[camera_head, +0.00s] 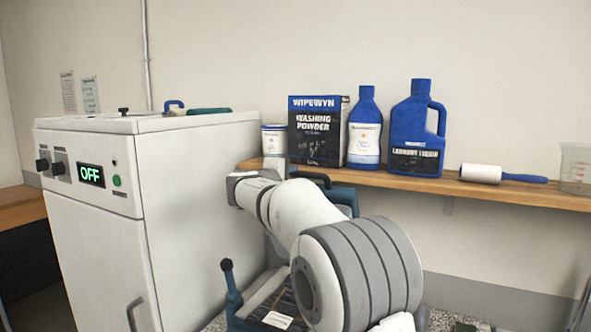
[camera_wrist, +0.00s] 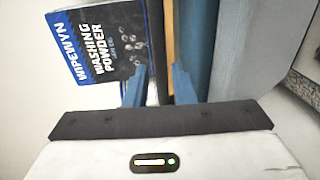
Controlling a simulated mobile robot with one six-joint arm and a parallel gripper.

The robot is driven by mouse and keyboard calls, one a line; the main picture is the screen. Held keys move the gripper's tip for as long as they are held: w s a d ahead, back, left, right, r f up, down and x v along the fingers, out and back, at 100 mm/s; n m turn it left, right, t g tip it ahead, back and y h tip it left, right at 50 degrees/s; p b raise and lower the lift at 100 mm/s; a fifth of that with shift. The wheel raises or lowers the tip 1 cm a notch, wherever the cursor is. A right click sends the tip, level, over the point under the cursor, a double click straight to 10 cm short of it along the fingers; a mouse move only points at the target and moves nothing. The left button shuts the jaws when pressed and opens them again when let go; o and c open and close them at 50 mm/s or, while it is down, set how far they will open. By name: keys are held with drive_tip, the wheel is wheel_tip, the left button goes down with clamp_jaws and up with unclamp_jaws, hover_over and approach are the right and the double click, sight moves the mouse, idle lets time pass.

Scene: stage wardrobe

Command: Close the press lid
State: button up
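The press shows in the head view, partly hidden behind my arm. Its teal lid (camera_head: 343,197) appears raised, with a dark handle (camera_head: 313,177) near its top. A teal lever with a dark knob (camera_head: 231,285) stands at the press's lower left. In the wrist view, a blue surface beside a grey one, apparently the lid (camera_wrist: 198,45), lies just beyond my gripper (camera_wrist: 158,80). I cannot tell whether the right finger touches the lid. In the head view my gripper is hidden by the arm.
A white machine (camera_head: 185,165) with an OFF display stands close on the left. A wooden shelf (camera_head: 420,182) behind the press bears a washing powder box (camera_head: 317,130), a blue bottle (camera_head: 365,128), a laundry liquid jug (camera_head: 415,130) and a lint roller (camera_head: 482,173).

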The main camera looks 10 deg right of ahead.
sight(299, 175)
drive_tip(key=p+x, duration=0.2)
drive_tip(key=x, duration=0.3)
drive_tip(key=shift+w+d+f, duration=0.1)
drive_tip(key=shift+w+d, duration=0.15)
drive_tip(key=shift+w, duration=0.05)
drive_tip(key=shift+c, duration=0.5)
clamp_jaws()
